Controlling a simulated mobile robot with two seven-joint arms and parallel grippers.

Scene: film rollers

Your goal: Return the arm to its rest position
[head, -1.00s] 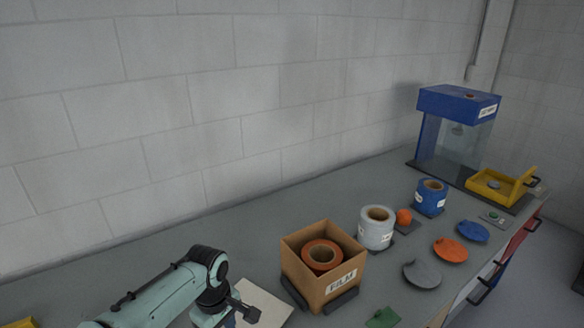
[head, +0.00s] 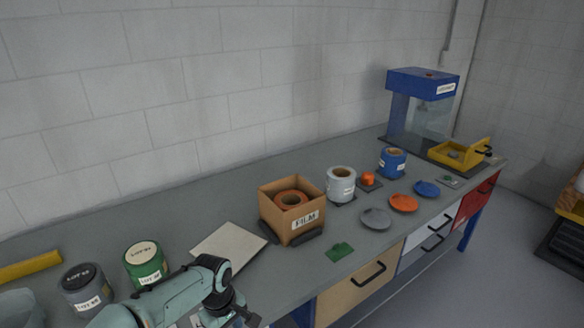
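My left arm comes in from the bottom left in the head view, and its gripper (head: 247,318) is at the bottom edge, over the front of the bench. The gripper is small and partly cut off, so I cannot tell whether its fingers are open or shut. The cardboard FILM box (head: 277,217) stands apart from it, up and to the right. An orange film roll (head: 292,199) sits inside the box. My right gripper is not in view.
A pale board (head: 229,248) and a green LOT can (head: 145,262) lie near my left arm. A dark-lidded can (head: 86,289) stands further left. White (head: 341,186) and blue (head: 392,162) rolls, coloured discs and a yellow tray (head: 462,153) are to the right.

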